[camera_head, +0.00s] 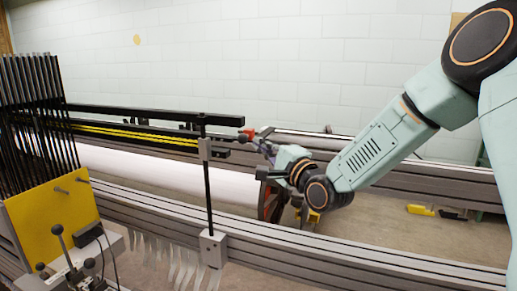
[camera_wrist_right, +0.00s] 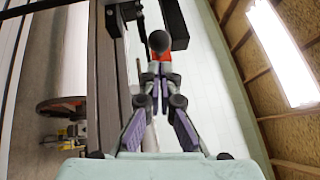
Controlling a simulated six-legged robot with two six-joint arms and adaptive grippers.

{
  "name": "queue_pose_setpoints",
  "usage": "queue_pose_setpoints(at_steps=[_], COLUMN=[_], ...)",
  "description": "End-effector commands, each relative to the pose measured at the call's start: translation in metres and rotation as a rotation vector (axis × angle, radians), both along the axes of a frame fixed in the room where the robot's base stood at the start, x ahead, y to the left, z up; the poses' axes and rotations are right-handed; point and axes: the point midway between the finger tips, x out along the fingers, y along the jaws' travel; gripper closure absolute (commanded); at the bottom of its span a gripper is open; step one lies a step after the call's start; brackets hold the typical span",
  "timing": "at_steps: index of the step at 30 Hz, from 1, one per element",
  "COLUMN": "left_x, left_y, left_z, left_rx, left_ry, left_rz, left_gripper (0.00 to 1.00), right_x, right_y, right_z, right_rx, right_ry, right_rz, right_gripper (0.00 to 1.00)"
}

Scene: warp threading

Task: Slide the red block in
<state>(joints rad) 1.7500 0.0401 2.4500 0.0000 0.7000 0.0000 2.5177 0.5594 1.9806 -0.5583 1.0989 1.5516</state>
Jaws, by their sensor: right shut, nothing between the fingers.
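The small red block (camera_head: 247,134) sits at the right end of the long black bar in the head view. In the right wrist view the red block (camera_wrist_right: 165,56) shows just beyond my fingertips, partly covered by a dark round knob (camera_wrist_right: 159,41). My right gripper (camera_head: 262,143) is shut and empty, close to the right of the red block. In the wrist view its fingertips (camera_wrist_right: 158,69) meet just short of the block; whether they touch it I cannot tell. My left gripper is not in view.
The black bar (camera_head: 150,115) runs left above yellow strips (camera_head: 130,133) to a rack of dark upright plates (camera_head: 35,100). A thin black post (camera_head: 208,190) stands left of my gripper. Grey rails (camera_head: 330,262) cross the front; a dark wheel (camera_head: 270,200) is below my wrist.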

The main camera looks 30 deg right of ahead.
Motion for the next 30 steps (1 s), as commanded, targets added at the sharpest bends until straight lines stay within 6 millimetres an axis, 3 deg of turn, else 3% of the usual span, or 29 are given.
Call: queue_pose_setpoints(at_steps=[19, 30], left_x=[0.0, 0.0], left_y=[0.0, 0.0], left_z=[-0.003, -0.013], left_rx=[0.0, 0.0], left_ry=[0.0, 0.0], left_rz=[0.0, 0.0], left_gripper=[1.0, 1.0], right_x=[0.007, 0.044], right_y=[0.009, 0.042], right_z=[0.001, 0.001], right_rx=[-0.001, -0.009], right_ry=[0.001, 0.0], right_rz=[0.0, 0.002], right_gripper=[1.0, 1.0])
